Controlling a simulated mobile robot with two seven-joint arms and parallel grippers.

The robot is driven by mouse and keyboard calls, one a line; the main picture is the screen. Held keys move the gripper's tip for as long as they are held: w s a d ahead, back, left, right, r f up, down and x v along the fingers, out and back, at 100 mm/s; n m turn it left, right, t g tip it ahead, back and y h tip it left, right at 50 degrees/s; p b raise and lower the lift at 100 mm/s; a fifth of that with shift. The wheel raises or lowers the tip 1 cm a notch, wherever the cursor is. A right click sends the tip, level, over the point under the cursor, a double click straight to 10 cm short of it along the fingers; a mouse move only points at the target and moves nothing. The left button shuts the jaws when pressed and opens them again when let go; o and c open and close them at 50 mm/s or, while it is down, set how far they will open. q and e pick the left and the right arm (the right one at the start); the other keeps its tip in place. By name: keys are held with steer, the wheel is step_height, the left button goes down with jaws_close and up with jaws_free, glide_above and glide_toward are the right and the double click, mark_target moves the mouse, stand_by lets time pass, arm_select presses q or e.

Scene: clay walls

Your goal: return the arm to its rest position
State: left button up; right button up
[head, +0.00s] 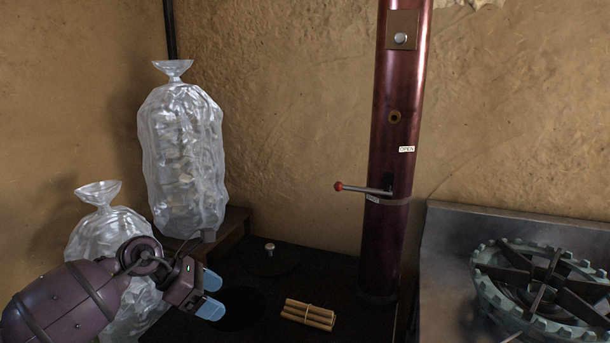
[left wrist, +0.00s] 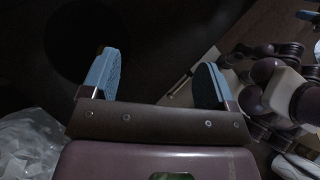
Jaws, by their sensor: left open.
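My left gripper (head: 209,293) comes in from the lower left of the head view, with its purple arm bent. Its two blue fingers are apart with nothing between them. It hangs above the dark stove top (head: 333,265), beside a dark round opening (head: 238,308). In the left wrist view the open fingers (left wrist: 158,82) also show empty, with the dark opening (left wrist: 80,40) beyond the left finger. My right gripper is not seen in the head view.
Clear bags (head: 182,150) (head: 106,228) stand at the left, close to my left arm. A bundle of sticks (head: 308,314) lies right of the opening. A lid (head: 270,260) lies behind. A purple pipe (head: 392,240) with a red-tipped lever (head: 362,188) rises behind; a burner (head: 540,290) stands right.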

arm_select(q)
steer(key=s+d+r+n+t+h+p, duration=0.1)
steer(key=d+r+n+t+h, duration=0.6)
steer(key=r+n, duration=0.45)
steer(key=s+a+f+n+t+y+p, duration=0.25)
steer(key=s+a+f+n+y, duration=0.4)
steer(key=n, duration=0.85)
steer(key=s+a+f+n+t+y+p, duration=0.2)
steer(key=s+a+f+n+t+y, duration=0.35)
steer(key=n, duration=0.95)
steer(key=s+a+f+n+g+y+p, duration=0.1)
steer(key=s+f, duration=0.3)
steer(key=s, duration=0.5)
steer(key=s+a+f+n+g+y+p, duration=0.1)
steer(key=s+f+n+g, duration=0.2)
steer(key=s, duration=0.6)
steer(key=s+a+f+n+g+y+p, duration=0.1)
steer(key=s+f+n+g, duration=0.1)
steer(key=s+f, duration=0.4)
steer(key=s+n, duration=0.1)
steer(key=s, duration=0.2)
steer(key=shift+a+y+p, duration=0.25)
steer(key=shift+y+p, duration=0.05)
steer(key=shift+p, duration=0.05)
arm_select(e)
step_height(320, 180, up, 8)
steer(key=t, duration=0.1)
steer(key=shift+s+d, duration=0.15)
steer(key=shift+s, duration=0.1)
